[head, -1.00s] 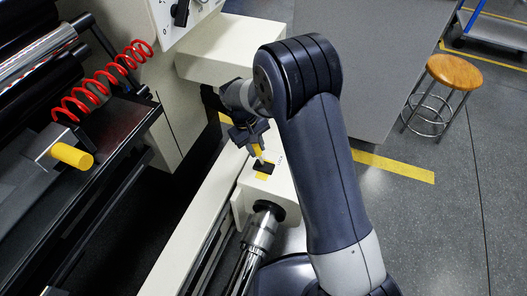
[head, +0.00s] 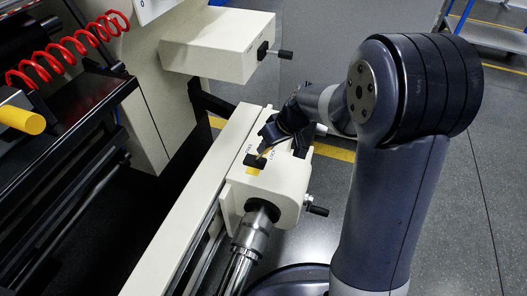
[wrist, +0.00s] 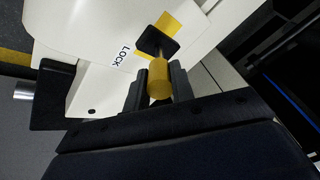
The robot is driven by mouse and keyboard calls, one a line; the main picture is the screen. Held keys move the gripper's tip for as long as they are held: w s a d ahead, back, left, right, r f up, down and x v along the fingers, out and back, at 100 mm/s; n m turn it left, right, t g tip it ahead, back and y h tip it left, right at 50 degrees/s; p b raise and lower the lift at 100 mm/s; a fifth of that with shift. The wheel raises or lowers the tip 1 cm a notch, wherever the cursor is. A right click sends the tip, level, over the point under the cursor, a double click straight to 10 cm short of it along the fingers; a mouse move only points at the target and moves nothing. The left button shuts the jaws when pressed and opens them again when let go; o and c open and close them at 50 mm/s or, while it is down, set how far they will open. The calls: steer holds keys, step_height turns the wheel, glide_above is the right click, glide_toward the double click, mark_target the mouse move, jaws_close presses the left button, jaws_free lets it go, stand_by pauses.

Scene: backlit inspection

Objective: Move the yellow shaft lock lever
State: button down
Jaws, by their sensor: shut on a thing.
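The yellow shaft lock lever shows as a yellow knob (wrist: 159,78) between my gripper's fingers in the wrist view. Its stem runs to a black pivot block (wrist: 157,42) on a white housing. In the head view the pivot block (head: 257,161) sits on the housing top (head: 285,178), and the lever leans up and right from it, partly hidden by my gripper (head: 268,146). My gripper, also in the wrist view (wrist: 156,90), is shut on the knob. A "LOCK" label (wrist: 124,55) is printed beside the lever. A yellow patch (wrist: 170,22) lies beyond the pivot.
A metal shaft (head: 249,242) enters the housing's front. A black-handled knob (head: 317,210) sticks out on its right side. Behind stands a white box (head: 220,47) with another black handle (head: 275,52). A red coiled hose (head: 65,52) is at upper left.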

steer(key=shift+s+d+f+y+b, duration=0.15)
steer(key=shift+d+f+y+b, duration=0.25)
steer(key=shift+b, duration=0.8)
steer(key=shift+r, duration=0.1)
steer(key=c, duration=1.2)
jaws_free()
steer(key=shift+d, duration=0.1)
steer(key=p+v, duration=0.3)
steer(key=v, duration=0.7)
steer(key=shift+s+d+r, duration=0.2)
steer(key=shift+s+d, duration=0.1)
steer(key=shift+d, duration=0.05)
steer(key=shift+a+f, duration=0.1)
